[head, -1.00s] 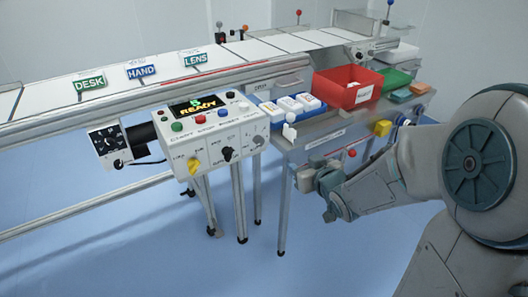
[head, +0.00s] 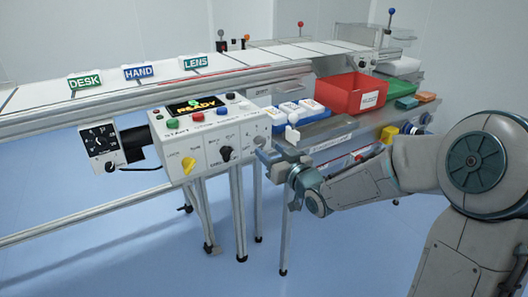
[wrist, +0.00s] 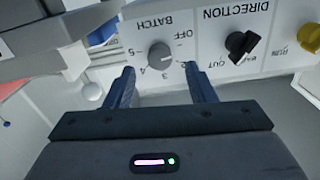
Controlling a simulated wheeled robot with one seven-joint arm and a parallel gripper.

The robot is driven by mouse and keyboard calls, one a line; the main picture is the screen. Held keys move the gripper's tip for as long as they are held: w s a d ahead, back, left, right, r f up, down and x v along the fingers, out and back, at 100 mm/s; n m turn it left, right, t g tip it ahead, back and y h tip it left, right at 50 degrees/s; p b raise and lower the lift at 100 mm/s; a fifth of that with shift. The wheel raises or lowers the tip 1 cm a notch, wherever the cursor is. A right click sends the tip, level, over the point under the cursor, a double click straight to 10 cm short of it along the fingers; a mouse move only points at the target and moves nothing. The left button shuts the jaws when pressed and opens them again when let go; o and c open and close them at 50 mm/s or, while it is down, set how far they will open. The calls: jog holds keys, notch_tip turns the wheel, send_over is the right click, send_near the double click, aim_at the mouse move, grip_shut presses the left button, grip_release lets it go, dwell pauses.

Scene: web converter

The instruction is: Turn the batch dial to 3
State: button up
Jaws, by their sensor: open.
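The grey batch dial (wrist: 160,55) is on the white control panel, under the upside-down word BATCH in the wrist view. Marks OFF, 2, 3, 4 and 5 stand around it. I cannot tell surely which mark its pointer faces. My gripper (wrist: 161,71) is open, its two dark blue fingers pointing at the panel on either side of the dial's axis. The dial sits between and just beyond the fingertips, with nothing gripped. In the head view my gripper (head: 270,157) is at the panel's right end and the dial is hard to make out.
A black direction knob (wrist: 242,45) and a yellow knob (wrist: 309,38) are to the dial's right in the wrist view. A white ball-shaped knob (wrist: 92,92) is at left. The display (head: 197,106) reads READY. A side table holds a red bin (head: 350,92).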

aim_at(262, 144)
jog(key=shift+b+x, duration=0.5)
jog(key=shift+x, duration=1.7)
jog(key=shift+s, duration=0.1)
jog(key=c, duration=1)
